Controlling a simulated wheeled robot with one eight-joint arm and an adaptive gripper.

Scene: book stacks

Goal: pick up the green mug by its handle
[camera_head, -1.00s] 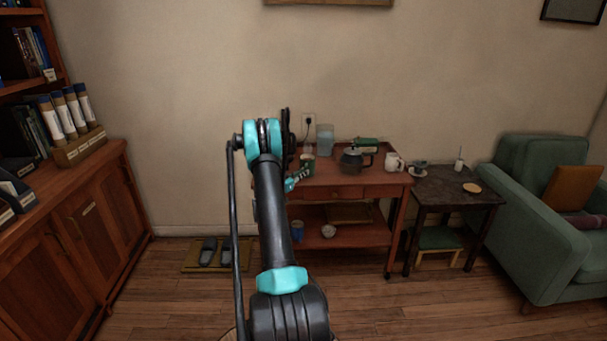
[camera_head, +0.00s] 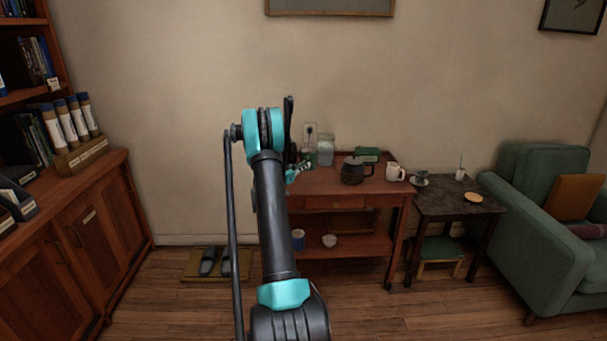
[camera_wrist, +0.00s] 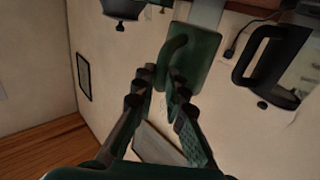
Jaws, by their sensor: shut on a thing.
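The green mug (camera_head: 308,154) shows small above the left part of the red-brown cart (camera_head: 335,184), partly hidden behind my arm. In the wrist view the green mug (camera_wrist: 196,62) is large, with its curved handle (camera_wrist: 168,60) between my fingertips. My gripper (camera_wrist: 164,80) is shut on the handle; it also shows in the head view (camera_head: 298,170), beside the mug. The mug looks lifted off the cart top; the gap under it is hard to see.
A clear pitcher (camera_head: 326,149) stands close behind the mug. A dark teapot (camera_head: 353,171), a green box (camera_head: 367,154) and a white mug (camera_head: 395,172) stand further right on the cart. A dark side table (camera_head: 455,197) and green armchair (camera_head: 545,215) are at the right.

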